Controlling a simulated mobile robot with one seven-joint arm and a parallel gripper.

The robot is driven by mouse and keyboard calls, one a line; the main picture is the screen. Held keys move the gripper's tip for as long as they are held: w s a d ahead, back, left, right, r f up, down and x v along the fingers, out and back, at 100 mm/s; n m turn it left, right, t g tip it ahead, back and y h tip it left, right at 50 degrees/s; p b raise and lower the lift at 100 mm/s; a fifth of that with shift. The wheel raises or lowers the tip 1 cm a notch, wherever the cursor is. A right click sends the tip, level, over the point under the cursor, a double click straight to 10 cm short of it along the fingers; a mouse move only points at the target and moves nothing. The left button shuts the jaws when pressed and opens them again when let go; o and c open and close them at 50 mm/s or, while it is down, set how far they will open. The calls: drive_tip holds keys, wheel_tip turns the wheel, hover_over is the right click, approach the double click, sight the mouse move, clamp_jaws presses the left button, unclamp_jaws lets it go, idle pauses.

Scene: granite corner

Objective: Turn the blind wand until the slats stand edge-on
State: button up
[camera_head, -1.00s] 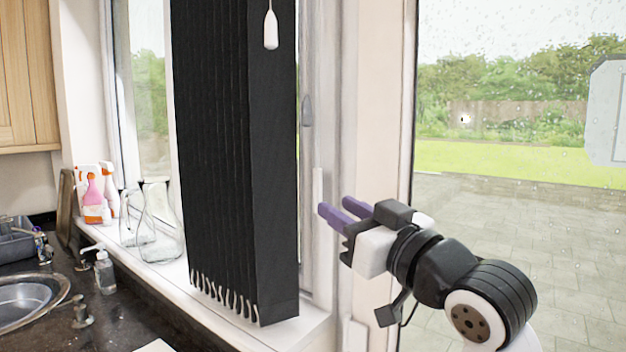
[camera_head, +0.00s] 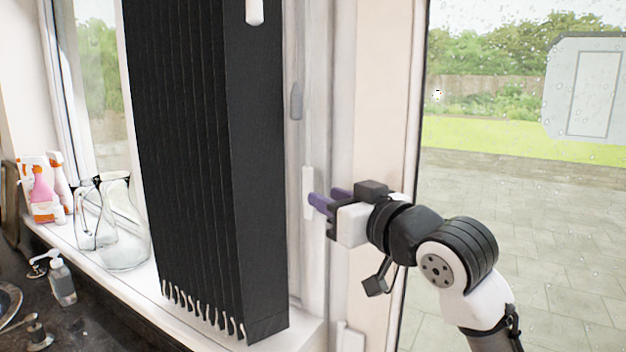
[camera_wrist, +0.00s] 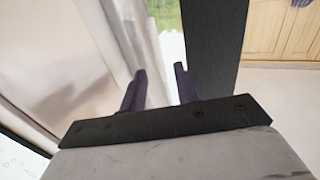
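The black vertical blind (camera_head: 200,170) hangs at the window with its slats bunched side by side; its near side face is a broad dark panel. One dark slat face also shows in the wrist view (camera_wrist: 216,45). A white piece that looks like the wand's lower end (camera_head: 254,11) hangs before the blind, cut off by the top edge. My gripper (camera_head: 328,199) is open and empty, with two purple fingers right of the blind and well below that white piece. The open fingers also show in the wrist view (camera_wrist: 159,88), with a clear gap between them.
A white upright handle (camera_head: 307,192) on the window frame is close to my fingertips; I cannot tell whether they touch. Glass jugs (camera_head: 122,225) and spray bottles (camera_head: 42,190) stand on the sill at left. A soap dispenser (camera_head: 62,282) stands on the dark counter.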

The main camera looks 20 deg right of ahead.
drive_tip(key=p+x, duration=0.1)
drive_tip(key=x, duration=0.4)
drive_tip(key=shift+w, duration=0.2)
clamp_jaws()
